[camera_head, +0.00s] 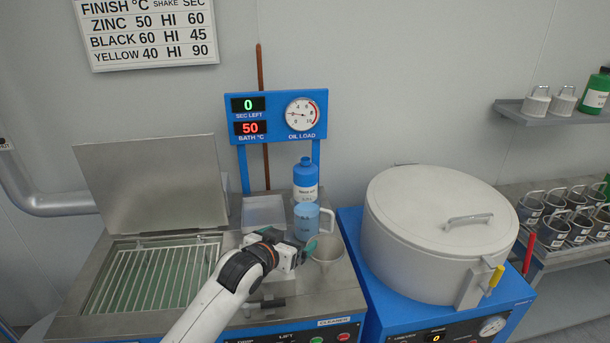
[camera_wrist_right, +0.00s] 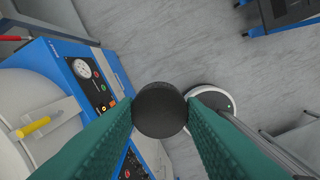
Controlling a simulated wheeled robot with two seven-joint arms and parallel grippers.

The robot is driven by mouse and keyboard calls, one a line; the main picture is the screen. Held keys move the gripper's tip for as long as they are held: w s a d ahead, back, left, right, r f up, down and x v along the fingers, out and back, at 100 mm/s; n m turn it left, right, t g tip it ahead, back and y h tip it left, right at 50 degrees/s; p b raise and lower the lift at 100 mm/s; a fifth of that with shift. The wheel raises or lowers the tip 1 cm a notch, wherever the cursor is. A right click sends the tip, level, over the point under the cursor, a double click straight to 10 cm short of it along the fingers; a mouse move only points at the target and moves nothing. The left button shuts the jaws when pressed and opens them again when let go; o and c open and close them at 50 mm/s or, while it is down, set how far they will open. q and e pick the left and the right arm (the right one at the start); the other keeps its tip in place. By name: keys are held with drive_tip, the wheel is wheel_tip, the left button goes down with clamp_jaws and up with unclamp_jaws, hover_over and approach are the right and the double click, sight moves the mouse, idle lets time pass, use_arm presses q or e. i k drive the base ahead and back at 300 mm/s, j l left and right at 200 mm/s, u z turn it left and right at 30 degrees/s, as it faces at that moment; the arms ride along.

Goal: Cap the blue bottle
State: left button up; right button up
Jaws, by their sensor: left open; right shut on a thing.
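The blue bottle (camera_head: 306,185), with a white label, stands upright on the machine's steel top at the back. Its narrow top is blue; I cannot tell whether that is bare neck. My left gripper (camera_head: 309,248) is open in the head view, in front of and below the bottle, close to a light-blue jug (camera_head: 307,222) and a grey cup (camera_head: 326,255). My right gripper (camera_wrist_right: 160,112) is out of the head view. In the right wrist view its green fingers are shut on a round black cap (camera_wrist_right: 160,110), held above the floor beside the blue machine.
An open-lidded bath with a wire rack (camera_head: 150,278) is at left. A large lidded drum (camera_head: 437,225) stands at right. Several dark cups (camera_head: 553,229) stand on the right shelf. A gauge panel (camera_head: 277,117) rises behind the bottle. A round white-rimmed object (camera_wrist_right: 215,102) is on the floor.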

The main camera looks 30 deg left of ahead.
sight(305, 173)
drive_tip(key=i+j, duration=0.7)
drive_tip(key=i, duration=0.1)
